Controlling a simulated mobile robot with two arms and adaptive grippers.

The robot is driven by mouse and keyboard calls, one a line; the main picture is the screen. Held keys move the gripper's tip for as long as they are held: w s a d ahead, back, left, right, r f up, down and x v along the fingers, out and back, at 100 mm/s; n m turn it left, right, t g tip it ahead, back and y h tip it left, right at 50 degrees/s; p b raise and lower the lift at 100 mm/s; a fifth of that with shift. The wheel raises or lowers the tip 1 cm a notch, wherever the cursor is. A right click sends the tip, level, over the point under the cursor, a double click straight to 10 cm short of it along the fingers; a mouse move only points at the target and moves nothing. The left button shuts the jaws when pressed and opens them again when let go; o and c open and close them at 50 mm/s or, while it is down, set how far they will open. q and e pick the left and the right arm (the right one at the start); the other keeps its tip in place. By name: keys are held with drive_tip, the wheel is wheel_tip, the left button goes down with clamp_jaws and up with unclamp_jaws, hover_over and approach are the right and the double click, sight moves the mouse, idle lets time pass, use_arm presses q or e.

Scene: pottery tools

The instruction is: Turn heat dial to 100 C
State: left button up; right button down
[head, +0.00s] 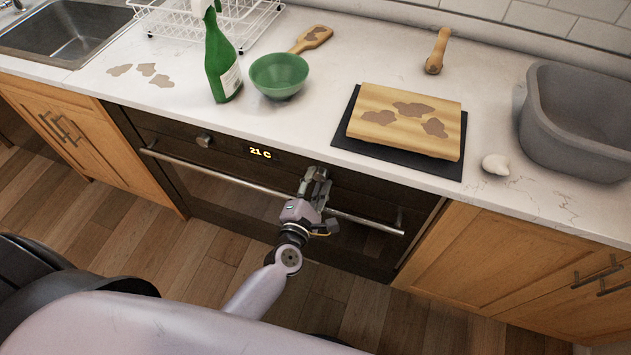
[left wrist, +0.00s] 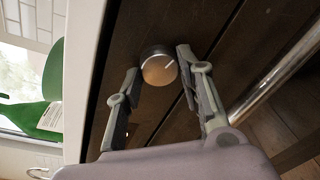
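The oven's display (head: 260,152) reads 21 C in yellow. One round metal dial (head: 204,140) sits on the dark panel left of the display, with no gripper on it. My left gripper (head: 315,180) is right of the display, in front of the panel, and hides what is behind it in the head view. My right gripper is not in view.
The oven handle (head: 220,178) runs across the door below the panel, close to my left gripper. Above on the counter stand a green spray bottle (head: 222,65), a green bowl (head: 279,77) and a wooden board (head: 385,135) on a black mat.

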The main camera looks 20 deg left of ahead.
use_arm(q)
drive_tip(key=o, duration=0.4)
drive_tip(key=shift+c, duration=0.2)
drive_tip(key=s+r, duration=0.1)
drive_tip(key=s, duration=1.1)
drive_tip(key=shift+r, duration=0.2)
drive_tip(key=s+f+m+g+h, duration=0.1)
drive_tip(key=s+f+m+g, duration=0.35)
drive_tip(key=f+m, duration=0.6)
drive_tip(key=s+f+m+g+h, duration=0.1)
drive_tip(key=s+f+m+g, duration=0.3)
drive_tip(key=f, duration=1.1)
drive_tip(key=s+a+f+m+g+y, duration=0.1)
drive_tip(key=s+a+f+m+g, duration=0.2)
drive_tip(key=s+f+m, duration=0.3)
drive_tip(key=s+a+f+m+g+y, duration=0.1)
drive_tip(key=s+a+f+m+g, duration=0.3)
drive_tip(key=s, duration=1.2)
wheel_tip(320, 180, down, 6)
drive_tip(key=a+m, duration=0.1)
drive_tip(key=m, duration=0.2)
drive_tip(key=shift+s+a+r, duration=0.15)
drive_tip(key=shift+a, duration=0.1)
